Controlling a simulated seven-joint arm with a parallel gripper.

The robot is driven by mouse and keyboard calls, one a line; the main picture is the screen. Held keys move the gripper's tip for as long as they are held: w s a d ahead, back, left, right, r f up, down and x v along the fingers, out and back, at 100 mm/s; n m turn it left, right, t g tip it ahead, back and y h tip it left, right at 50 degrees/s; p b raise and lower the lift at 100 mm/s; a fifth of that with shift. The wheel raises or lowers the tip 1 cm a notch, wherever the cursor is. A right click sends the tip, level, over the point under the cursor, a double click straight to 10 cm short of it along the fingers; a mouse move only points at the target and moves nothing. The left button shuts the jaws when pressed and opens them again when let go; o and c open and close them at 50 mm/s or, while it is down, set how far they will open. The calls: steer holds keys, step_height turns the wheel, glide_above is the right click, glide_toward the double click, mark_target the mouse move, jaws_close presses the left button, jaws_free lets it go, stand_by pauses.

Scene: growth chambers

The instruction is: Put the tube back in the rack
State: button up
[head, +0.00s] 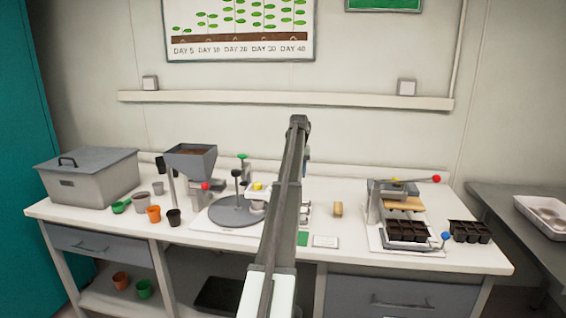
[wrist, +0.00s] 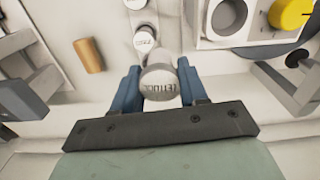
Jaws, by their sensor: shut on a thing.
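The tube shows in the wrist view as a round, pale cap (wrist: 160,84) with dark lettering that seems to read "LETTUCE"; its body below the cap is hidden. My gripper (wrist: 159,88) is shut on it, one blue finger on each side. Two more pale round caps, a lettered one (wrist: 144,40) and another (wrist: 135,4) at the top edge, stand in a line just beyond the held tube. I cannot make out the rack itself clearly, nor how high the tube is. In the head view my arm hides the gripper and the tube.
A wooden cylinder (wrist: 88,55) lies left of the caps in the wrist view. A white device with a yellow knob (wrist: 292,14) is at the upper right. The head view shows a hopper (head: 190,160), a round grey plate (head: 232,211) and black seedling trays (head: 407,231) on the bench.

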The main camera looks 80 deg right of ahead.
steer(key=shift+n, duration=0.5)
steer(key=shift+s+d+f, duration=0.55)
steer(key=shift+d+f, duration=0.8)
steer(key=shift+f, duration=0.75)
steer(key=shift+s+d+f, duration=0.5)
steer(key=shift+d+f, duration=0.8)
steer(key=shift+f, duration=0.8)
steer(key=shift+s+d+f, duration=0.55)
steer(key=shift+d+f, duration=0.8)
steer(key=shift+f, duration=0.75)
steer(key=shift+f, duration=0.95)
steer(key=o, duration=1.2)
step_height(320, 180, up, 8)
steer(key=shift+r, duration=0.25)
